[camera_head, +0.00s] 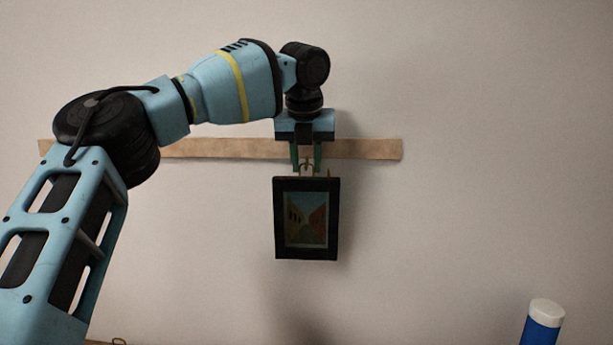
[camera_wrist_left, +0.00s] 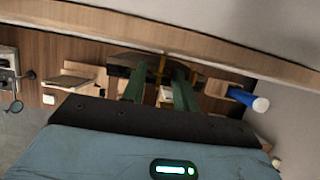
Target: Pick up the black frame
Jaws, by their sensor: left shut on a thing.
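The black frame (camera_head: 307,253) hangs upright below my left gripper (camera_head: 307,170) in the head view, in front of the pale wall. It holds a small picture of a street between buildings. My left gripper points down, with its green fingers shut at the frame's top, around a small light-coloured hanger. In the left wrist view the green fingers (camera_wrist_left: 160,90) reach toward the frame's dark top edge (camera_wrist_left: 127,58). A thin yellowish piece shows between them. My right gripper is in neither view.
A wooden strip (camera_head: 220,148) runs along the wall behind my left gripper. A blue bottle with a white cap (camera_head: 541,320) stands at the lower right. The left wrist view shows a wooden surface (camera_wrist_left: 75,105) with several items far below. The wall right of the frame is clear.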

